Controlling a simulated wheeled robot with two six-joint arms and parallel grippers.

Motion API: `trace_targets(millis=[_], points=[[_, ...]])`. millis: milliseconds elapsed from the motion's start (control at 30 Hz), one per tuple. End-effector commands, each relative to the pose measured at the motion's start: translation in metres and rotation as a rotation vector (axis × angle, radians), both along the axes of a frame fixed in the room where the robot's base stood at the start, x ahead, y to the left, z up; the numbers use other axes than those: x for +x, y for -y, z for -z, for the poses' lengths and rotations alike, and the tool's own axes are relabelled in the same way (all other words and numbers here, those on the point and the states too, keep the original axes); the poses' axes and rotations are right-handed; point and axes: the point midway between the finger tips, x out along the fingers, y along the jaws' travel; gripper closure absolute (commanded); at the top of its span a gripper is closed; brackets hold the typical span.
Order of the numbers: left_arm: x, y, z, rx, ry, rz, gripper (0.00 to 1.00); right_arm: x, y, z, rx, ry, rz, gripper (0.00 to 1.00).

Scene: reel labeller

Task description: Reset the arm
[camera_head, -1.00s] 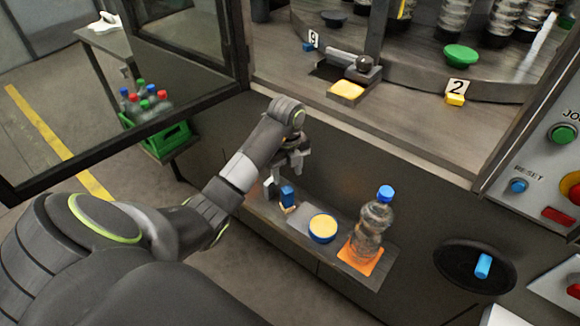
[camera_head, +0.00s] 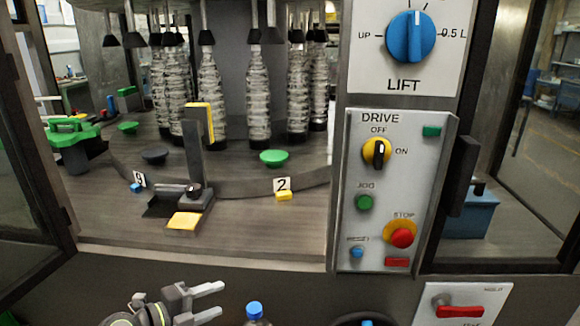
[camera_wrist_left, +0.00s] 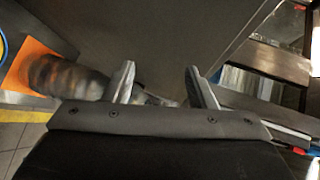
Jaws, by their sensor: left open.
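My left gripper (camera_head: 214,301) is at the bottom of the head view, in front of the machine's lower front panel. Its two fingers are spread apart and point right, with nothing between them. In the left wrist view the fingers (camera_wrist_left: 160,88) are also apart and empty. My right gripper is not in view.
A control panel (camera_head: 390,200) with knobs and buttons stands at right. An open door frame (camera_head: 30,150) bounds the left.

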Motion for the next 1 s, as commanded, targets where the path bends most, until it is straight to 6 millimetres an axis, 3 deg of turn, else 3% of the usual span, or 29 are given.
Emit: trace_targets(millis=[133, 267, 400, 500, 667, 800, 1000], points=[[-0.01, -0.004, -0.044, -0.243, 0.167, -0.11, 0.49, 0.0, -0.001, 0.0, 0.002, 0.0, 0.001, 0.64], [-0.021, -0.026, -0.077, -0.451, 0.275, -0.261, 0.49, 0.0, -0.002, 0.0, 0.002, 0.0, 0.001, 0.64], [-0.035, -0.066, -0.098, -0.652, 0.335, -0.473, 0.49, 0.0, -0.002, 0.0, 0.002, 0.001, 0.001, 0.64], [-0.048, -0.099, -0.099, -0.775, 0.337, -0.648, 0.49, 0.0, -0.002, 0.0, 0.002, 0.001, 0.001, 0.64], [-0.074, -0.15, -0.08, -0.93, 0.264, -0.949, 0.49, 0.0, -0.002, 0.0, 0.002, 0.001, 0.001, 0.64], [-0.105, -0.183, -0.043, -1.011, 0.118, -1.219, 0.49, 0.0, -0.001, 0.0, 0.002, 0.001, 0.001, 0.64], [-0.165, -0.2, 0.026, -1.028, -0.216, -1.565, 0.49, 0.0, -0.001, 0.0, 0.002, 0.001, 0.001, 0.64]])
